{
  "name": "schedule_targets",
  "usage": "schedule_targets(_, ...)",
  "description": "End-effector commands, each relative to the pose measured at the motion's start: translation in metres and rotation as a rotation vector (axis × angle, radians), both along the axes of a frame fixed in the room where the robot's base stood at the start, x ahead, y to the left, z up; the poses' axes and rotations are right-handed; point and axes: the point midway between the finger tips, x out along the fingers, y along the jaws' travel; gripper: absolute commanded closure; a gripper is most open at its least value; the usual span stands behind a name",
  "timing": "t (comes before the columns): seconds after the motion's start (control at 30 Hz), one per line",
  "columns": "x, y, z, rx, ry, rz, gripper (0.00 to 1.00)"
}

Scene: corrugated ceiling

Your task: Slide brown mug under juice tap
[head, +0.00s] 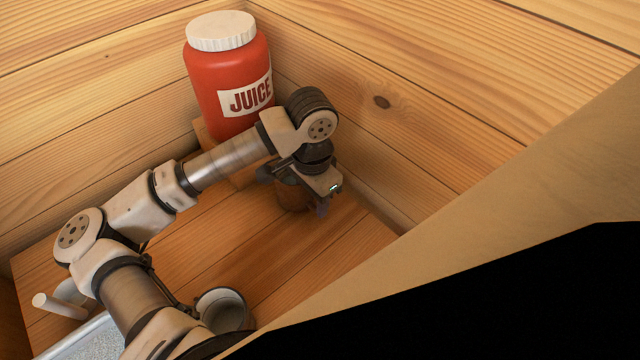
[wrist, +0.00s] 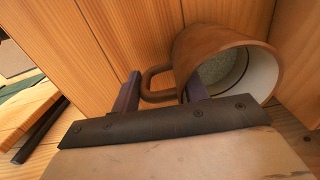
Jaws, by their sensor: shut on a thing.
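The brown mug (head: 291,196) stands on the wooden surface below my gripper (head: 297,187), partly covered by it in the head view. In the wrist view the mug (wrist: 205,45) shows its pale, speckled inside and its brown handle (wrist: 150,84). My gripper (wrist: 162,90) is shut on the mug, with the handle between its two fingers. A red juice container (head: 226,88) with a white lid and a JUICE label stands behind my wrist, in the back corner. Its tap does not show; my arm covers its lower front.
A second mug (head: 225,309) with a pale rim stands at the front, beside my arm. A speckled grey panel (head: 88,343) and a white rod (head: 58,306) lie at lower left. Wooden walls close in the back and right. Bare boards lie between the two mugs.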

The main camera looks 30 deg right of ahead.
Motion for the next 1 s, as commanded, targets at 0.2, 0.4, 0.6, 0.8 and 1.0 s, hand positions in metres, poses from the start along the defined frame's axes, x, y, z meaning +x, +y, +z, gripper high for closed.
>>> schedule_targets(0.2,0.018,0.002,-0.003,0.0,-0.002,0.002,0.93)
schedule_targets(0.4,0.032,0.005,-0.003,0.001,-0.002,0.002,0.93)
schedule_targets(0.6,0.045,0.006,-0.003,0.0,-0.002,0.001,0.93)
schedule_targets(0.8,0.051,0.007,-0.002,-0.001,-0.001,0.0,0.93)
schedule_targets(1.0,0.052,0.007,-0.001,-0.001,-0.001,0.0,0.93)
